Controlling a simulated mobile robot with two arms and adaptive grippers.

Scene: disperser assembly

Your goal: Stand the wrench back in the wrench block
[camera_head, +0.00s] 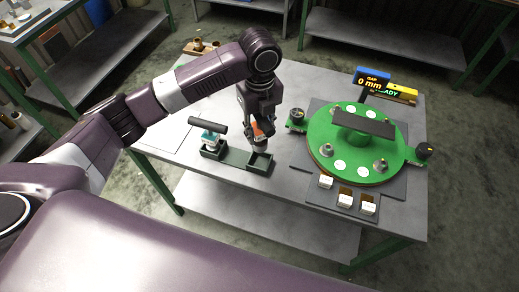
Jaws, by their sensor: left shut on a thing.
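My left gripper (259,115) points down and is shut on an orange and brown tool (261,138), which I take to be the wrench. The gripper hides the tool's upper part. The tool's lower end is just above or behind the dark green block (232,157), which I take to be the wrench block. This block has an open square socket at its right end. I cannot tell whether the tool touches it. A teal tool with a black T-shaped handle (208,126) stands at the block's left end. My right gripper is out of view.
A round green disc (322,149) with a black bar and several metal fittings sits on a dark mat to the right. Several small white-topped blocks (345,200) lie in front of it. A display (372,78) stands behind. The grey table is clear at front left.

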